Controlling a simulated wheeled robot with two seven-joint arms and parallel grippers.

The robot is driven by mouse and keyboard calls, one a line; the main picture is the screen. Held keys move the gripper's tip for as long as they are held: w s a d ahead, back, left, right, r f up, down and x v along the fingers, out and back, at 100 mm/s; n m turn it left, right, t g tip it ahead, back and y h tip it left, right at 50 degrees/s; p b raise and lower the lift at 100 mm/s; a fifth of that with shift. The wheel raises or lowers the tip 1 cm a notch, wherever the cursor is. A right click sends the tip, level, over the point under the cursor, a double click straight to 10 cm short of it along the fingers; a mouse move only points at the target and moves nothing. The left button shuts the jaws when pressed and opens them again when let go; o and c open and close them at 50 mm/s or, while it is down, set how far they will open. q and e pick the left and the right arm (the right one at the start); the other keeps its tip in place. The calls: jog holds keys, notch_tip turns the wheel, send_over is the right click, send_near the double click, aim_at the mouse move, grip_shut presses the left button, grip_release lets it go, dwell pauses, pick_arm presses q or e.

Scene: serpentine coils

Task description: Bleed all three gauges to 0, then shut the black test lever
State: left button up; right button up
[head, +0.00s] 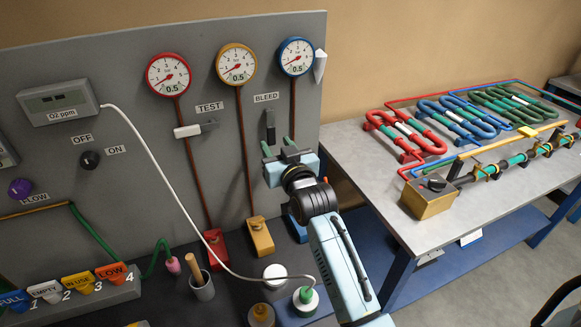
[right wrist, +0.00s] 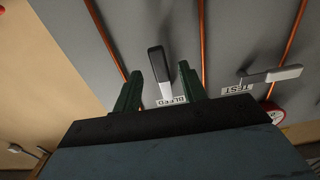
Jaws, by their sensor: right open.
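Three round gauges sit on the grey panel: red-rimmed (head: 168,75), yellow-rimmed (head: 236,65) and blue-rimmed (head: 296,57). Each needle points to the lower left; exact readings are too small to tell. The BLEED lever (head: 270,126) has a dark handle pointing up. The TEST lever (head: 187,131) lies sideways, its handle pale rather than black; it also shows in the right wrist view (right wrist: 285,73). My right gripper (head: 287,151) is open just below the BLEED lever. In the right wrist view that lever (right wrist: 157,62) appears between the fingers, not gripped. My left gripper is out of view.
A white hose (head: 160,173) runs from the Oz ppm box (head: 58,102) down across the bench. Red (head: 216,246) and yellow (head: 261,236) blocks stand at the panel foot. A side table (head: 350,145) with coloured coils is at right.

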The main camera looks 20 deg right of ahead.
jog(key=s, duration=1)
jog(key=shift+a+b, duration=0.3)
